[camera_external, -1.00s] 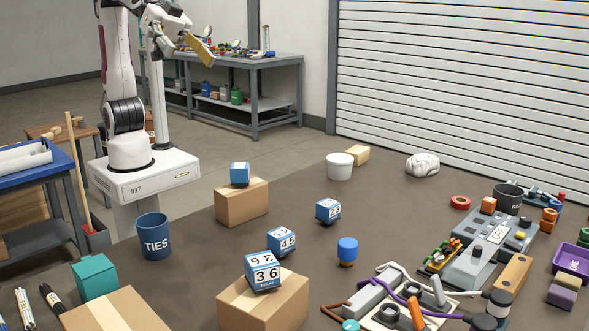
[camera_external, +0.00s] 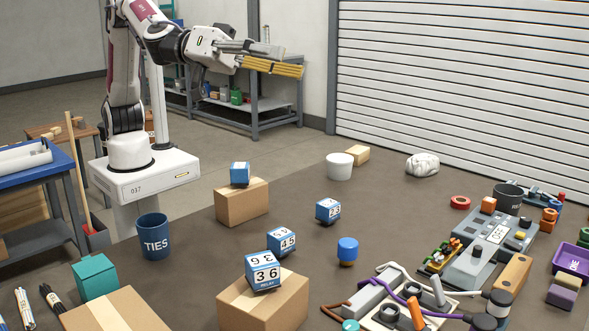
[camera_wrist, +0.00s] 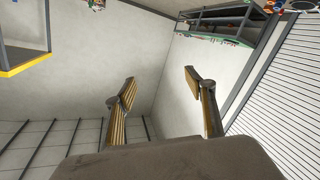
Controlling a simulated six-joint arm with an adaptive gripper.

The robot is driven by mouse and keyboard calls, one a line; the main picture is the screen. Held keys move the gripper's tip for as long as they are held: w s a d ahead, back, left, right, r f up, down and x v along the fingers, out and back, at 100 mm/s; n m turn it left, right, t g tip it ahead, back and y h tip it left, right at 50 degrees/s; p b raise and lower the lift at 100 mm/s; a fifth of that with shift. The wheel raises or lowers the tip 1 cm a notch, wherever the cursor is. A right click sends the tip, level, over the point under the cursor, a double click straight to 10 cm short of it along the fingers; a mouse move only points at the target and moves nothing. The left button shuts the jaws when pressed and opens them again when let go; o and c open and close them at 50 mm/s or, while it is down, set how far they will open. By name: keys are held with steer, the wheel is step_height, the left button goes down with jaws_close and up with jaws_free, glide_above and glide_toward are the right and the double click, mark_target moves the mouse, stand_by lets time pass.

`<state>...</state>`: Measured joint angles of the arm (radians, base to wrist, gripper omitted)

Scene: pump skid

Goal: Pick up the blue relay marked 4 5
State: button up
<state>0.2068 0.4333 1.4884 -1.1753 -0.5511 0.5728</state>
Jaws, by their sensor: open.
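The blue and white relay marked 4 5 (camera_external: 281,242) stands on the brown table in the external view, just behind the relay marked 3 6 (camera_external: 263,272). My gripper (camera_external: 300,67) is high up, well above and behind the table, with its yellow-padded fingers pointing right. In the wrist view my gripper (camera_wrist: 160,85) shows its two fingers wide apart with nothing between them. No relay shows in the wrist view.
The 3 6 relay sits on a cardboard box (camera_external: 280,310). Another relay (camera_external: 328,210) stands to the right, and one (camera_external: 240,173) on a box (camera_external: 228,207). A blue-capped part (camera_external: 347,250) and a TIES cup (camera_external: 154,238) stand nearby.

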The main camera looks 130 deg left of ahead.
steer(key=w+a+f+n+g+y, duration=0.2)
steer(key=w+a+f+n+y, duration=0.15)
steer(key=f, duration=0.45)
steer(key=n+g+y, duration=0.5)
steer(key=g, duration=0.8)
glide_toward(274, 238)
steer(key=x, duration=0.5)
steer(key=shift+a, duration=0.1)
steer(key=shift+x, duration=1.3)
